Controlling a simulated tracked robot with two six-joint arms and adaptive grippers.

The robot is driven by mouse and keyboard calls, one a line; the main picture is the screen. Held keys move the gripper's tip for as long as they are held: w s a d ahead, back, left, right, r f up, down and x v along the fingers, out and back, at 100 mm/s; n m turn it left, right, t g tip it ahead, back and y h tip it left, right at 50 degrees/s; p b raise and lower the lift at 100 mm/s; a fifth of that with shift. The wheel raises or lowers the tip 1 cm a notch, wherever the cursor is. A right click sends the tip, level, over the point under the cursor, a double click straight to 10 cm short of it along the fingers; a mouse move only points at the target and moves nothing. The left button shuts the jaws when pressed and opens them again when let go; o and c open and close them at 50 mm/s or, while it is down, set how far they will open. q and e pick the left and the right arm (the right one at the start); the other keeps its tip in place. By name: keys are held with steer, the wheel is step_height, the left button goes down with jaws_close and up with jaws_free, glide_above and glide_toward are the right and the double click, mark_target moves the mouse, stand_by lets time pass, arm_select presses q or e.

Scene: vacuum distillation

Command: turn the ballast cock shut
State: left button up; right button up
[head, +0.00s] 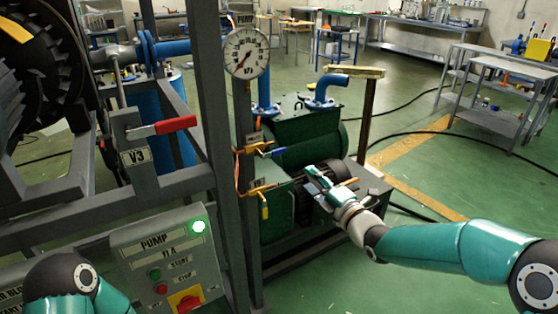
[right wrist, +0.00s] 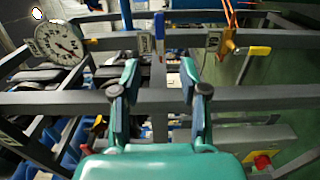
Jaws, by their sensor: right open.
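Two small cocks sit on the frame post beside the green pump: one with a blue lever (head: 271,152) and one with a yellow lever (head: 264,206). Their tags are too small to read, so I cannot tell which is the ballast cock. In the head view the blue lever slants slightly down to the right and the yellow one hangs down. The right wrist view shows the blue lever (right wrist: 158,24) beyond the fingertips and the yellow lever (right wrist: 258,50) to the right. My right gripper (head: 314,180) is open and empty, right of both cocks and apart from them. My left gripper is out of view.
A pressure gauge (head: 247,53) is on the upright post. A red lever (head: 176,125) marked V3 and a pump control panel (head: 165,260) are at left. The green pump (head: 305,140) stands behind the cocks. Grey frame bars (right wrist: 60,102) cross the wrist view.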

mark_target(280, 153)
steer(key=p+x, duration=0.3)
steer(key=x, duration=1.3)
steer(key=shift+p, duration=0.35)
jaws_close()
